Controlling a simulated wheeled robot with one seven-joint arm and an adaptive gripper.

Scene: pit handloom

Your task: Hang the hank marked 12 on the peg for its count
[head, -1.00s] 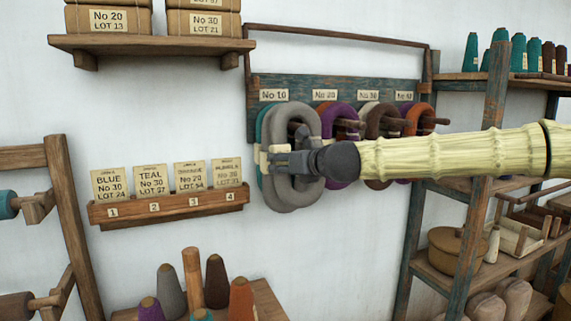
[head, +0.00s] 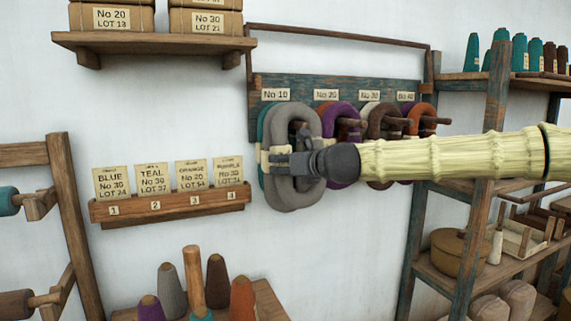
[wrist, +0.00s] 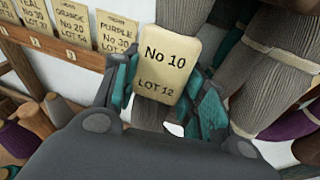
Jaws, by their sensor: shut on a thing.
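The grey hank (head: 292,199) hangs upright in front of the peg board (head: 345,88), below the No 10 label (head: 276,94). Its tag (wrist: 167,62) reads No 10, LOT 12 in the wrist view, where grey yarn (wrist: 262,85) shows behind it. My gripper (head: 278,160) is shut on the grey hank at its near side, with the tag between the fingers in the wrist view (wrist: 165,95). A teal hank (head: 262,125) shows behind the grey one. The No 10 peg is hidden, so I cannot tell whether the grey hank is around it.
Purple (head: 341,118), brown (head: 386,125) and orange (head: 420,117) hanks hang on pegs to the right. A card rack (head: 170,207) is at left. Cones stand on a low table (head: 262,300) below. A shelf rack (head: 478,215) stands at right, behind my arm.

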